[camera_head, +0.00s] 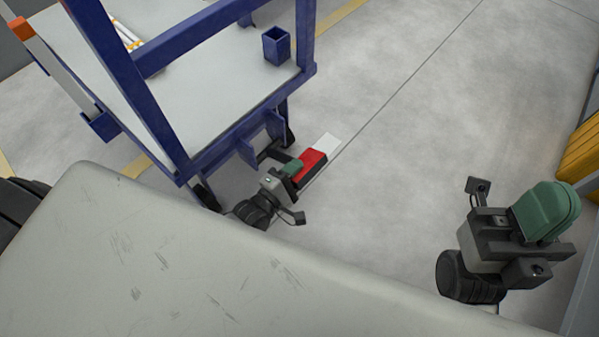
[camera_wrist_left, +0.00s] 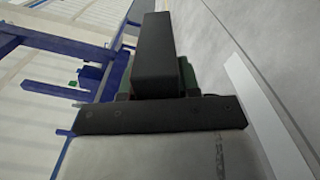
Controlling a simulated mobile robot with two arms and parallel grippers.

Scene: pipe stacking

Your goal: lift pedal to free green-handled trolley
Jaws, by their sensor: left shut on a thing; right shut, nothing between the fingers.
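The trolley (camera_head: 229,146) has a blue frame and a pale grey deck, and stands at the upper left in the head view. No green handle shows on it there. A red pedal (camera_head: 314,159) sits low at its near right corner, by a dark wheel mount. My left gripper (camera_head: 293,167), with green fingertips, is at the pedal and shut on it; the exact grip is partly hidden. In the left wrist view, the dark finger (camera_wrist_left: 155,55) covers most of the contact, and blue trolley frame (camera_wrist_left: 117,72) shows at left. My right gripper (camera_head: 547,211) is shut and empty at the right.
A blue open box (camera_head: 276,46) is fixed at the deck's corner. A white strip (camera_head: 327,146) lies on the floor beside the pedal. Grey floor (camera_head: 400,150) is clear between my grippers. A yellow object (camera_head: 583,150) stands at the right edge.

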